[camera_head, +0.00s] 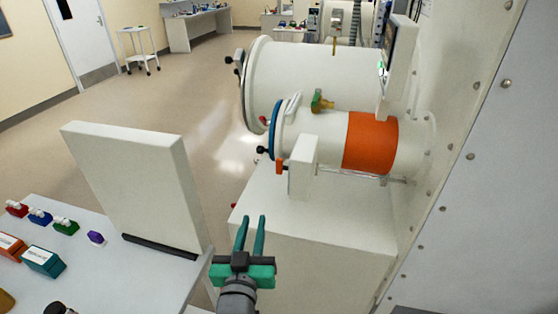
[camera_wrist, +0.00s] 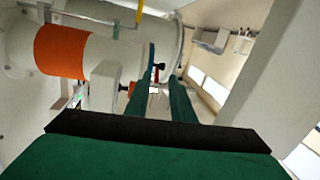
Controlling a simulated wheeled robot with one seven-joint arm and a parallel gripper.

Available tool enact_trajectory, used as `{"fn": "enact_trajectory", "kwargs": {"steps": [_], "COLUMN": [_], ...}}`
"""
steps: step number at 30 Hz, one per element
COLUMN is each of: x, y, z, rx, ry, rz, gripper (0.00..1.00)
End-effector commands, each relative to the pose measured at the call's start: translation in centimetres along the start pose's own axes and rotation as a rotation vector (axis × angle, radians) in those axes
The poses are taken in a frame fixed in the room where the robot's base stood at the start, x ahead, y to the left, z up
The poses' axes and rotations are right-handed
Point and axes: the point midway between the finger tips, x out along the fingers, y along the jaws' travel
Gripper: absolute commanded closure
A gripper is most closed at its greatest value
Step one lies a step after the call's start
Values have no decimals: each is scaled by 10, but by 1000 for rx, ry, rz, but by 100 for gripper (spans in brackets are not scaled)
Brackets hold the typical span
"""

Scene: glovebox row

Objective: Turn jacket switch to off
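An orange jacket (camera_head: 370,142) wraps the small white cylinder, and it also shows in the wrist view (camera_wrist: 62,52). A white box (camera_head: 303,165) stands in front of this cylinder, with a small orange-red piece (camera_head: 280,167) on its left side. That piece may be the jacket switch; its setting and any markings are too small to read. The box (camera_wrist: 103,85) and orange piece (camera_wrist: 131,89) also show in the wrist view. My gripper (camera_head: 255,220) is below and left of the box, apart from it. Its green fingers are apart, with nothing between them.
A white cabinet (camera_head: 310,230) stands under the small cylinder. A larger cylinder (camera_head: 315,75) lies behind it. A table (camera_head: 110,285) with an upright white panel (camera_head: 140,185) and small coloured items is at the left. A riveted wall (camera_head: 470,190) bounds the right. Open floor lies beyond.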

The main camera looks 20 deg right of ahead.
Motion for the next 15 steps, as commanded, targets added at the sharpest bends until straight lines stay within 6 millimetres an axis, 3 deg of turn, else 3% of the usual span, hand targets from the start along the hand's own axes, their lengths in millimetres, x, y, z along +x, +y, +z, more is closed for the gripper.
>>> {"fn": "enact_trajectory", "kwargs": {"steps": [1,7,12,15], "x": [7,20,22,24], "y": [6,30,42,44], "z": [-20,-72,-97,-102], "rx": [15,69,101,109], "ry": [15,32,37,36], "rz": [27,119,163,172], "gripper": [78,78,78,78]}}
